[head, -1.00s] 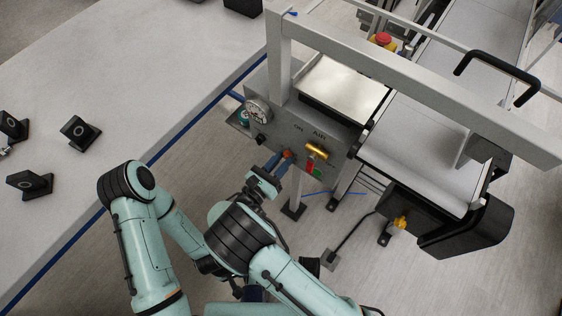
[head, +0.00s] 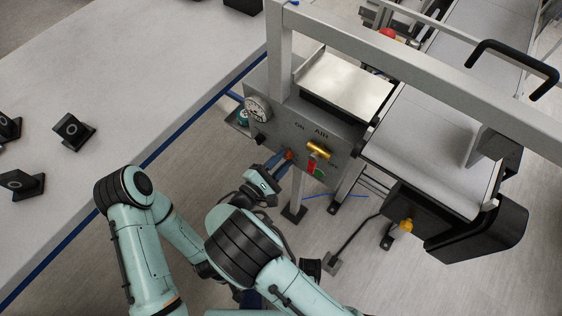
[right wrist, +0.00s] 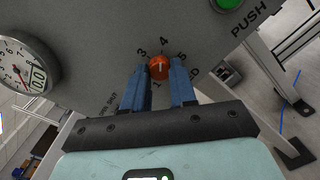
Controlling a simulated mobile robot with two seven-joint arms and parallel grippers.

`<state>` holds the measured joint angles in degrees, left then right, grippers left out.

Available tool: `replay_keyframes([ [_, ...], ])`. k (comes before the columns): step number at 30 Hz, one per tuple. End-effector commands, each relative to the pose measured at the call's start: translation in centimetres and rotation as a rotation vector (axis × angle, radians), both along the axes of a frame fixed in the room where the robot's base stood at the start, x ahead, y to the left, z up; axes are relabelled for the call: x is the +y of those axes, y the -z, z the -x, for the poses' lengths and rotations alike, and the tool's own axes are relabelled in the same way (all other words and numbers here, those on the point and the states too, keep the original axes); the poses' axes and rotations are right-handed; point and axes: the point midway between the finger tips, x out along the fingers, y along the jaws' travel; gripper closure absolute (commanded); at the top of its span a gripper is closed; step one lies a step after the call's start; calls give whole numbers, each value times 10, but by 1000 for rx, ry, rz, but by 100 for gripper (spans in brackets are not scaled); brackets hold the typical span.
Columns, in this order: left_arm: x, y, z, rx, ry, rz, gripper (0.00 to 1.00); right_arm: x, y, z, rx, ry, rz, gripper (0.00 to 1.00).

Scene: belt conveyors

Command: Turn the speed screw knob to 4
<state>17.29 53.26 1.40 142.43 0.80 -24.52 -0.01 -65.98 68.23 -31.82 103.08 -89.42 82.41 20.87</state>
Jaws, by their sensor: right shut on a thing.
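The speed screw knob (right wrist: 159,67) is a small round orange-red knob on a grey control panel (right wrist: 100,40), with printed numbers around it. In the right wrist view the 4 is just above the knob, 3 to its upper left and 5 to its right. A pale mark on the knob runs roughly up and down; its exact reading is unclear. The blue fingers of my right gripper (right wrist: 158,88) are shut on the knob from both sides. In the head view my right gripper (head: 281,161) reaches the panel's lower edge and partly hides the knob (head: 289,155). My left gripper is out of view.
A pressure gauge (head: 257,109) is at the panel's left, and a yellow air valve (head: 319,150) is right of the knob. A green push button (right wrist: 229,3) is nearby. A grey frame bar (head: 420,75) crosses above. A white table (head: 110,90) stands at left.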

Motion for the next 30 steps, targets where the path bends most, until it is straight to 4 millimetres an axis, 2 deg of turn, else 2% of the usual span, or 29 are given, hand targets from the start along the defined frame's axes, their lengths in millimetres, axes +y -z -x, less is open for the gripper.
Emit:
replay_keyframes([
  [9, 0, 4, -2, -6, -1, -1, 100, -1, 0, 0, -65, 2, -88, 100],
  [24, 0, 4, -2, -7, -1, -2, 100, -1, -1, 0, -76, 1, -103, 100],
  [25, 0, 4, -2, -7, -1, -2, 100, -1, -1, 0, -76, 1, -103, 70],
  [27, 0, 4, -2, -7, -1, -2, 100, -1, -1, 0, -76, 1, -102, 48],
  [30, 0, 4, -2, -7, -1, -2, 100, 0, -1, 0, -75, 0, -103, 48],
])
